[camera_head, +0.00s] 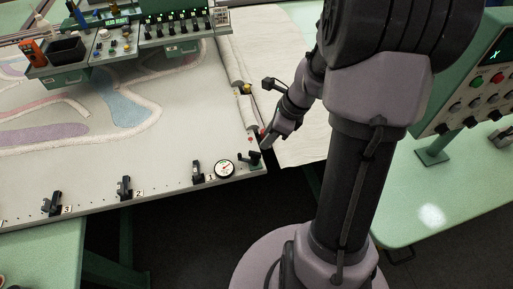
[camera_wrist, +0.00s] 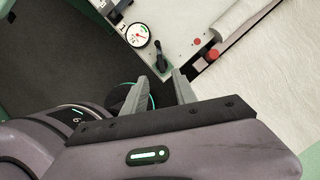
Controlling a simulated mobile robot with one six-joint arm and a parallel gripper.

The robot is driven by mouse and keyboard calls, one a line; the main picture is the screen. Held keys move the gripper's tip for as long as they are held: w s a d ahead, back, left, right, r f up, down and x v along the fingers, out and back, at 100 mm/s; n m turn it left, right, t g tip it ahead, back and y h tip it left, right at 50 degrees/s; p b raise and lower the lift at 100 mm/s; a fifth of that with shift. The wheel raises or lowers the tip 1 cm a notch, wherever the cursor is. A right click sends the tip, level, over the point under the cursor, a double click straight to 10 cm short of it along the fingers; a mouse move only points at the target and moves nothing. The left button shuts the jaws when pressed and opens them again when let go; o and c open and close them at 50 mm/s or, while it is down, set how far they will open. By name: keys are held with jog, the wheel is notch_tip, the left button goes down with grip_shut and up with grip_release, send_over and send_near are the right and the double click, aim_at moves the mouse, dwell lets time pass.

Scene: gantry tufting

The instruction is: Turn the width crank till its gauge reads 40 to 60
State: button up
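The width gauge (camera_head: 224,168) is a round white dial with a red needle at the corner of the frame table. It also shows in the wrist view (camera_wrist: 138,35), too small to read its number. Beside it is the black width crank (camera_head: 250,157), with its upright handle in the wrist view (camera_wrist: 161,55). My gripper (camera_head: 264,145) is close to the crank.
Black clamps (camera_head: 124,187) stand along the front edge of the table. Red knobs (camera_wrist: 213,54) and a roller lie along the side edge near the crank. A green control panel (camera_head: 484,90) stands at right. Dark floor is open below the table corner.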

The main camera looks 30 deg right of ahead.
aim_at(255, 152)
jog(key=b+x, duration=0.3)
jog(key=x, duration=0.6)
jog(key=shift+w+f, duration=0.1)
jog(key=shift+f, duration=0.15)
grip_shut()
